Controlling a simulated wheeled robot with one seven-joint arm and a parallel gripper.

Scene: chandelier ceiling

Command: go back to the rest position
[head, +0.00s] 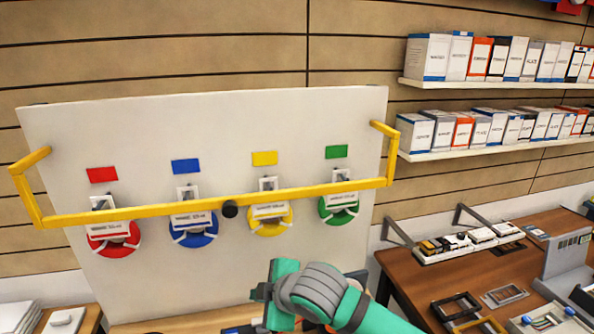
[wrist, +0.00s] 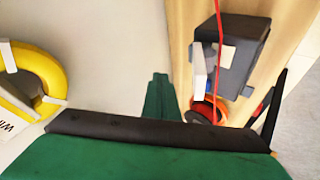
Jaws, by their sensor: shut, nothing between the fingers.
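My gripper (head: 262,294) is low in the middle of the head view, on my teal arm, in front of the lower part of a white board (head: 150,270). In the wrist view, the gripper's green finger (wrist: 162,98) points up the picture, with nothing held at it. The fingers are shut and empty. The finger tips are small and partly hidden in the head view. A yellow ring with a white tag (wrist: 35,70) shows at the left of the wrist view, apart from the finger.
A yellow bar (head: 130,214) crosses the board before red (head: 115,246), blue (head: 194,238), yellow (head: 270,229) and green discs (head: 338,215). A brown table (head: 410,285) and box shelves (head: 500,88) stand right. A dark grey box (wrist: 230,50) is in the wrist view.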

